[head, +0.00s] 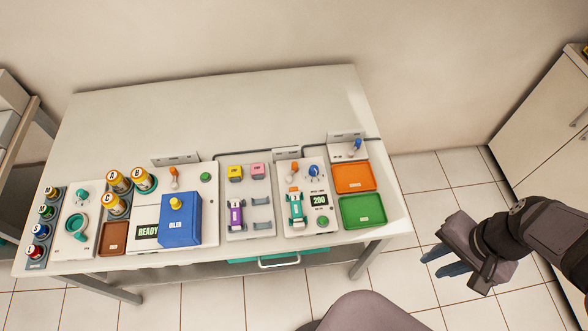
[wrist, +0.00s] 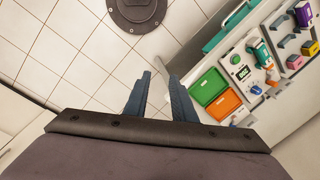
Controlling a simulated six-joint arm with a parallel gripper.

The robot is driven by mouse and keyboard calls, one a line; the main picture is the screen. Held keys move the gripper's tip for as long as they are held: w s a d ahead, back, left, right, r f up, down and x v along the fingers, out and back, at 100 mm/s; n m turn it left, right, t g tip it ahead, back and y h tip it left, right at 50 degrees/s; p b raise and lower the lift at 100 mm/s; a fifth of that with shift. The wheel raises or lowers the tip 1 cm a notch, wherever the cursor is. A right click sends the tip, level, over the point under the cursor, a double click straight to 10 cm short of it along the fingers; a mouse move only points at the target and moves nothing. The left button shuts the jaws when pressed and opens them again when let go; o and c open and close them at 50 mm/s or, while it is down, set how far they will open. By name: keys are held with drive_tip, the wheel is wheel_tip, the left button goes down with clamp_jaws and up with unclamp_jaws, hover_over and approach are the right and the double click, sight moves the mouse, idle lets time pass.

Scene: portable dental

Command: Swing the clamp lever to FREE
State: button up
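The labels are too small to read, so I cannot tell which lever is the clamp lever or where FREE is. Candidates in the head view are an orange-tipped lever (head: 293,171) and a blue knob (head: 314,171) on the panel reading 200, a blue-tipped lever (head: 356,147) behind the orange tray, and another orange-tipped lever (head: 173,177) on the READY panel. A teal handpiece (head: 296,208) lies on the 200 panel. My gripper (head: 434,264) is off the table's right side, over the floor, apart from everything. The wrist view shows its fingers (wrist: 159,78) apart and empty.
An orange tray (head: 354,191) and a green tray (head: 381,222) sit at the table's right end. A blue box (head: 196,222), yellow jars and a purple handpiece (head: 236,216) stand further left. The table's back half is bare. A stool (head: 365,312) stands in front.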

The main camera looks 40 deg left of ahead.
drive_tip(key=w+a+f+m+y+b, duration=0.2)
drive_tip(key=a+f+m+y+b, duration=0.25)
drive_tip(key=a, duration=0.55)
drive_tip(key=w+a+f+m+y+b, duration=0.25)
drive_tip(key=a+f+b, duration=0.4)
drive_tip(key=a, duration=0.35)
drive_tip(key=m+y+b, duration=0.5)
drive_tip(key=m+b, duration=0.4)
drive_tip(key=b, duration=0.2)
approach(297, 165)
drive_tip(key=a, duration=0.1)
drive_tip(key=a+f, duration=0.1)
drive_tip(key=s+a, duration=0.1)
drive_tip(key=shift+f+t, duration=0.25)
drive_tip(key=shift+t, duration=0.05)
drive_tip(key=shift+w+a+r+m, duration=0.1)
drive_tip(key=shift+w+a+m, duration=0.05)
drive_tip(key=shift+a+m, duration=0.15)
drive_tip(key=shift+p+x, duration=0.35)
drive_tip(key=shift+x, duration=3.25)
drive_tip(key=shift+w+d, duration=0.1)
clamp_jaws()
